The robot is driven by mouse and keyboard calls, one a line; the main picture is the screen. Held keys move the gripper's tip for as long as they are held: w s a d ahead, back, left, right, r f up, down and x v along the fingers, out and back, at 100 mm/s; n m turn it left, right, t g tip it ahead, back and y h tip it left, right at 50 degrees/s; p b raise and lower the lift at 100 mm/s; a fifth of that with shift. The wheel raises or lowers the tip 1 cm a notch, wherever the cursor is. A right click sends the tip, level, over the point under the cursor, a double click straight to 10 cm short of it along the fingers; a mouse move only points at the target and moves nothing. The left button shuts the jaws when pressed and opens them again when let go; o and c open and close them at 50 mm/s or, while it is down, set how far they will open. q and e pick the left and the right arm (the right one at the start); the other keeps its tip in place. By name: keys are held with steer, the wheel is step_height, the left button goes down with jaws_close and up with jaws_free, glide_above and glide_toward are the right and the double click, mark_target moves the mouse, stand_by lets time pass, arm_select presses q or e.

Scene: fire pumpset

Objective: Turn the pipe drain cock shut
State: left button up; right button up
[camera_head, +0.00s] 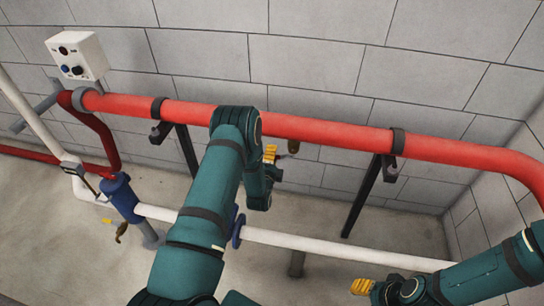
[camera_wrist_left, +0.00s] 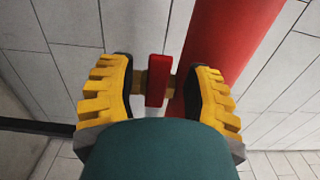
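The pipe drain cock (camera_wrist_left: 157,80) shows in the left wrist view as a red handle on a brass body, close beside the red pipe (camera_wrist_left: 228,40). In the head view a small part of the cock (camera_head: 293,147) shows under the red pipe (camera_head: 300,127), right of my left gripper (camera_head: 272,155). My left gripper (camera_wrist_left: 158,88) is open, with its yellow fingers on either side of the cock. The handle stands between them, apart from both pads. Contact with the brass body is unclear. My right gripper (camera_head: 364,287) is low at the right, away from the cock.
Black brackets (camera_head: 362,195) hold the red pipe along the grey block wall (camera_head: 330,50). A white pipe (camera_head: 340,248) runs below, with a blue fitting (camera_head: 121,197) at left. A control box (camera_head: 77,57) is at upper left. Concrete floor (camera_head: 60,240) lies below.

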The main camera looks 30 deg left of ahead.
arm_select(q)
steer(key=v, duration=1.2)
stand_by(0.5)
steer(key=s+d+f+n+g+h, duration=0.4)
steer(key=d+f+n+g, duration=0.1)
steer(key=d+n+g, duration=0.4)
steer(key=s+d+r+n+g+h, duration=0.3)
steer(key=s+d+n+g+h, duration=0.2)
steer(key=s+d, duration=0.7)
steer(key=s+n+g, duration=0.1)
steer(key=s+n, duration=0.1)
steer(key=shift+s+n+g, duration=0.25)
steer(key=shift+n+g, duration=0.15)
